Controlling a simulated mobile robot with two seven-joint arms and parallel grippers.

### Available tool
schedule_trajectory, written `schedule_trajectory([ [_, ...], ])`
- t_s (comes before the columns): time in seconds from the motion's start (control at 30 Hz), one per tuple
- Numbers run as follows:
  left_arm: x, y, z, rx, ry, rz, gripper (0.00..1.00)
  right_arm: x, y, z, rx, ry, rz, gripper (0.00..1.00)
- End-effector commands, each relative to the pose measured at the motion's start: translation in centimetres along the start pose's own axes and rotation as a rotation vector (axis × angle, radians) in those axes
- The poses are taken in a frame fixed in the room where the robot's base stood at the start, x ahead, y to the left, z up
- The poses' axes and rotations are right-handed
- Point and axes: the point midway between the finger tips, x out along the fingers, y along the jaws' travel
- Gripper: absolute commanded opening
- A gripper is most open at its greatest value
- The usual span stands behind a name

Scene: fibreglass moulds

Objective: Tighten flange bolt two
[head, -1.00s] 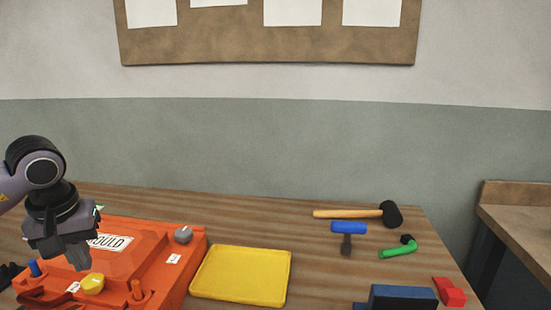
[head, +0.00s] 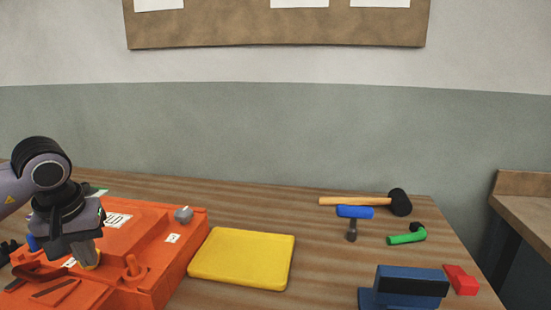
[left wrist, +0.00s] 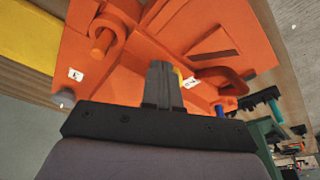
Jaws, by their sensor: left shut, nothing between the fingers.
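The orange mould (head: 180,258) lies at the lower left of the head view, with small white labels I cannot read. My left gripper (head: 86,262) points down over its front part, fingers shut together. A yellow bolt head (head: 95,262) is right at the fingertips, mostly hidden by them; I cannot tell whether they touch. In the left wrist view the shut fingers (left wrist: 163,85) cover it, leaving a yellow sliver (left wrist: 179,73). A grey bolt head (head: 184,214) sits at the mould's far right corner, and a blue one (head: 33,243) at the left. My right gripper is out of view.
An orange peg (head: 134,267) stands on the mould just right of the gripper. A yellow tray (head: 242,259) lies beside the mould. A mallet (head: 355,201), a blue-topped tool (head: 354,213), a green-handled tool (head: 406,238), a blue block (head: 411,281) and a red piece (head: 460,280) lie further right.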

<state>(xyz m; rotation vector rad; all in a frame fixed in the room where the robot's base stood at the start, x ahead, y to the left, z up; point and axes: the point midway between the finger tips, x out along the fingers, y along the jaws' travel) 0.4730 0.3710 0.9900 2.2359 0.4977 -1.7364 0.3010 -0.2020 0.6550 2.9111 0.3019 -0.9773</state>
Motion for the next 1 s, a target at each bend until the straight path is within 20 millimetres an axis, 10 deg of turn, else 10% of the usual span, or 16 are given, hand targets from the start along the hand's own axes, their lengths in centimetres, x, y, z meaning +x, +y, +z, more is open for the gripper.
schedule_trajectory([
  [1.0, 1.13, -0.31, 0.08, -0.004, 0.005, 0.000, 0.00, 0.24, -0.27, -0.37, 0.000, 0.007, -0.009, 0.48],
])
